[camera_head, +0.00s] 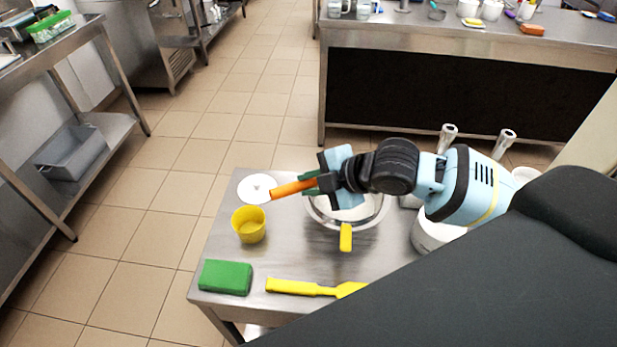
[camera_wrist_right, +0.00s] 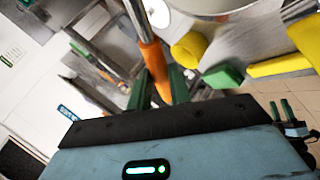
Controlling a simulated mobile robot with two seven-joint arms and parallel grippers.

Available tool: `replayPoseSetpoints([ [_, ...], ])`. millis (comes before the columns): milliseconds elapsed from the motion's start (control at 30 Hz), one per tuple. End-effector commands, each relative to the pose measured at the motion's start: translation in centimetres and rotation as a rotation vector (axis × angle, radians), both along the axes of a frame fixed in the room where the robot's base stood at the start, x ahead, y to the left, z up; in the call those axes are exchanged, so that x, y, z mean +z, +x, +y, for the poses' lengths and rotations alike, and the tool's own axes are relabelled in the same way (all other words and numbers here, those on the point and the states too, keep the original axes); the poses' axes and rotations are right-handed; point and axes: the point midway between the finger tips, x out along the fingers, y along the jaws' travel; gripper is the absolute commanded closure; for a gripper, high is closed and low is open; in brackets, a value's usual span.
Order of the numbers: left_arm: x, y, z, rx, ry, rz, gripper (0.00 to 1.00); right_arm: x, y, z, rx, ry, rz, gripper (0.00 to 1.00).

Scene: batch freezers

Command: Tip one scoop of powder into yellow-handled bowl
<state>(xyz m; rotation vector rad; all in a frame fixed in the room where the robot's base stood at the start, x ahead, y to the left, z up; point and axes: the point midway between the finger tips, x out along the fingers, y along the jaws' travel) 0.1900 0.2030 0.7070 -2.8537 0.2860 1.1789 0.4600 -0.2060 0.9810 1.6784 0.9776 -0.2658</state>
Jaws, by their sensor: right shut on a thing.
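My right gripper (camera_head: 312,183) is shut on an orange-handled tool (camera_head: 290,189), held above the table at the bowl's left rim. In the right wrist view the orange handle (camera_wrist_right: 152,58) lies between the green fingers (camera_wrist_right: 160,88), and a metal shaft runs up from it out of frame. The tool's working end is hidden, so I cannot tell whether it carries powder. The steel bowl (camera_head: 374,222) sits below the gripper, its yellow handle (camera_head: 346,238) towards the front. The gripper covers much of its inside; a pale surface shows there.
A yellow cup (camera_head: 248,226) and a white round lid-like piece (camera_head: 256,190) stand left of the bowl. A green block (camera_head: 225,277) and a yellow utensil (camera_head: 300,288) lie in front. White containers (camera_head: 432,235) stand right, partly behind my arm.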

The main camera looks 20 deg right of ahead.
Motion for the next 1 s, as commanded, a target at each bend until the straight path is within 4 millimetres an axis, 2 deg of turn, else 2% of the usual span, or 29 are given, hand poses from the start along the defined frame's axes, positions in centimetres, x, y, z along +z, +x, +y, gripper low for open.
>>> replayPoseSetpoints([
  [500,-3.1,-2.4,-0.3,0.004,-0.008,0.071,0.59,-1.8,-0.9,0.1,0.001,-0.015,-0.35,1.0],
  [1000,-6.4,-4.4,-0.5,0.003,-0.009,0.13,0.59,-2.3,-1.1,0.1,0.0,-0.026,-0.573,1.0],
])
